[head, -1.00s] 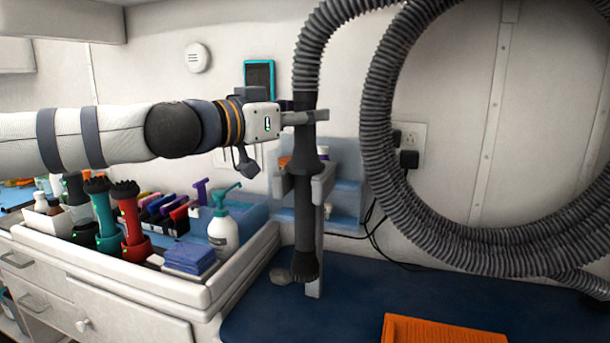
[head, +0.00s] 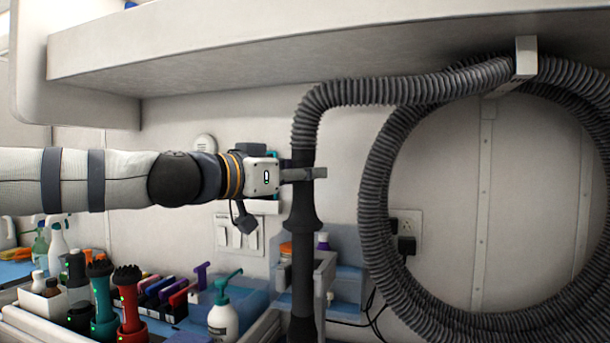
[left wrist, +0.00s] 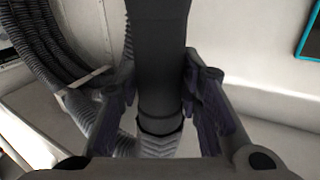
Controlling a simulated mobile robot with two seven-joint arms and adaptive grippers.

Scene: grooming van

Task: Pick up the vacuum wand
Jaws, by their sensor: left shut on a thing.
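The vacuum wand (head: 303,200) is a dark grey upright tube with a flared collar. Its top joins a ribbed grey hose (head: 305,120). My left gripper (head: 305,174) is shut on the wand just above the collar. In the left wrist view the wand (left wrist: 160,50) runs between the two fingers of the gripper (left wrist: 160,95). The collar stands clear above the grey forked holder (head: 326,272), and the tube still passes down at the holder. The wand's lower end is below the head view. My right gripper is not in view.
The hose loops over a hook (head: 525,58) under a white overhead shelf (head: 300,45). A pump bottle (head: 223,318), a red clipper (head: 128,290) and other tools stand at lower left. A blue wall shelf (head: 348,285) is behind the wand. A wall socket (head: 408,225) is to the right.

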